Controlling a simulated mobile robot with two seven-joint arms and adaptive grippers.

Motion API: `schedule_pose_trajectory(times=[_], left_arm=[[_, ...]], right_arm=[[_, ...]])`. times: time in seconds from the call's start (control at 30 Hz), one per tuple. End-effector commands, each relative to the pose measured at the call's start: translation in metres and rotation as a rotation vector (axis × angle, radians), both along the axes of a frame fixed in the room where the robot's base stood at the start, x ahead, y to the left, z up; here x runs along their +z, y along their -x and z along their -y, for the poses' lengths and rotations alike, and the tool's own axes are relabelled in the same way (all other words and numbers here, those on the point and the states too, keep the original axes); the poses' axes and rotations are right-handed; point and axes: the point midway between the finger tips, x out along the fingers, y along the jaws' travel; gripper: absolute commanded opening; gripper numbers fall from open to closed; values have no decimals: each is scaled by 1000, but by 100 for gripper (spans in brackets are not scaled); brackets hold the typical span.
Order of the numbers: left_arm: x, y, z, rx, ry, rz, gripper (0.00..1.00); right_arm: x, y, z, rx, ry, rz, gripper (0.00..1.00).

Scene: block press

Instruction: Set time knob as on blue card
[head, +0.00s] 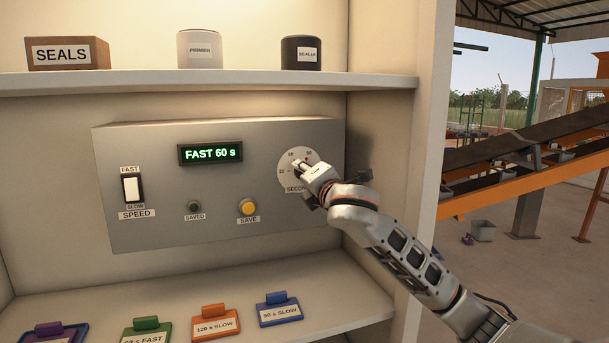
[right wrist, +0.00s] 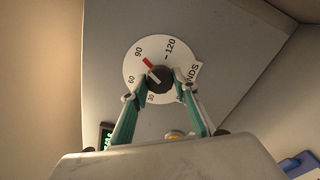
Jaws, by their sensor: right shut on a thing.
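The time knob (right wrist: 160,82) is dark and sits on a white round dial (head: 288,178) marked 30, 60, 90 and 120. My right gripper (head: 308,172) is shut on the knob; its two fingers are on either side of it in the right wrist view (right wrist: 156,90). A red pointer mark (right wrist: 148,63) points up and left, near the 90 label. The display (head: 212,154) reads FAST 60 s. The blue card (head: 279,311) reads 90 s SLOW and stands on the lower shelf. My left gripper is not in view.
The panel has a speed switch (head: 132,188), an unlit saved lamp (head: 194,206) and a yellow save button (head: 247,207). An orange card (head: 214,324), a green card (head: 147,334) and a purple card (head: 60,335) stand left of the blue one. The upper shelf (head: 200,82) overhangs the panel.

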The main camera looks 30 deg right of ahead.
Motion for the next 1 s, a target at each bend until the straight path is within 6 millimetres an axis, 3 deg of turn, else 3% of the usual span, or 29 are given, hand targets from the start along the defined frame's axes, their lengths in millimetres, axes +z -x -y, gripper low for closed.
schedule_pose_trajectory(times=[0.53,0.57,0.6,1.0], left_arm=[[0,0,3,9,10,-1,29],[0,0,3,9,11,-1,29],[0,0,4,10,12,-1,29],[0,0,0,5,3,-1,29]], right_arm=[[-1,0,-1,1,-22,3,7],[-1,0,-1,1,-22,3,36],[-1,0,-1,1,-22,3,45],[0,3,-1,1,-21,4,45]])
